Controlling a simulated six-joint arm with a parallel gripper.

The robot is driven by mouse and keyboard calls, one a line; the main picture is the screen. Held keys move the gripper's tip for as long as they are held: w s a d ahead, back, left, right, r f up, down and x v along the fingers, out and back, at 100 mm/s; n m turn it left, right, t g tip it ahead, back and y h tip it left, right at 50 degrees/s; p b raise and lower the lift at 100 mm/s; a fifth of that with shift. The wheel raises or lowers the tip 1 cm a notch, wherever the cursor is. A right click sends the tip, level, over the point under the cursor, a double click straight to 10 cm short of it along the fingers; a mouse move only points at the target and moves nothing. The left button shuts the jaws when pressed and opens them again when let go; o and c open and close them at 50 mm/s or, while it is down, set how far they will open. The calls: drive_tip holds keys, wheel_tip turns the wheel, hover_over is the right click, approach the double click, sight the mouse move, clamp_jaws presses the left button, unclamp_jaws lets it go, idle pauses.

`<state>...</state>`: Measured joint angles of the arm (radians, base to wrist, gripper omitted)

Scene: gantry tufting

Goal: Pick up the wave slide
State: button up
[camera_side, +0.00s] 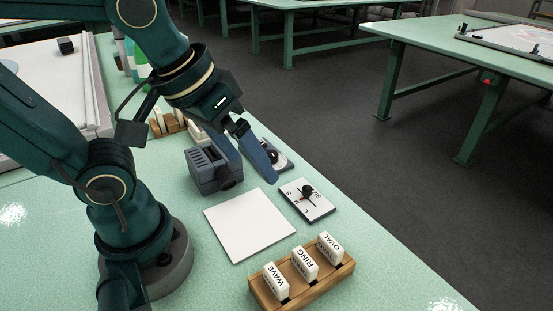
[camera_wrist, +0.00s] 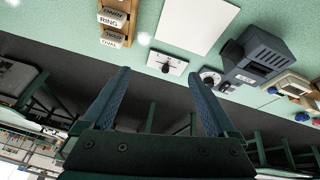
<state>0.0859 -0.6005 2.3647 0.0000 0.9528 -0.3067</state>
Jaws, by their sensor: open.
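The wave slide (camera_side: 275,282) is a white block marked WAVE. In the side view it stands upright in the nearest slot of a wooden rack (camera_side: 318,288), beside the slides marked RING (camera_side: 305,264) and OVAL (camera_side: 331,247). My gripper (camera_side: 256,178) is open and empty, above the table beyond the rack, well apart from the wave slide. In the wrist view its two blue fingers (camera_wrist: 160,77) are spread, with nothing between them. The rack (camera_wrist: 124,24) is cut by the top edge there, with RING and OVAL labels readable; I cannot make out the wave slide.
A white square plate (camera_side: 248,224) lies left of the rack. A grey machine (camera_side: 212,167) and a dial panel with a black knob (camera_side: 307,200) stand near my gripper. Another wooden rack (camera_side: 170,124) is behind. The table's right edge drops to the dark floor.

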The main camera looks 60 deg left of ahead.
drive_tip(key=d+f+g, duration=0.2)
drive_tip(key=d, duration=0.3)
drive_tip(key=m+g, duration=0.2)
drive_tip(key=g, duration=0.1)
hover_over(276, 275)
drive_tip(key=f, duration=0.3)
drive_tip(key=shift+w+a+f, duration=0.15)
drive_tip(key=shift+w+f, duration=0.1)
drive_tip(key=shift+f, duration=0.1)
drive_tip(key=shift+s+f+m, duration=0.25)
drive_tip(key=shift+s+m, duration=0.05)
drive_tip(key=shift+f, duration=2.5)
clamp_jaws()
drive_tip(key=shift+r, duration=0.1)
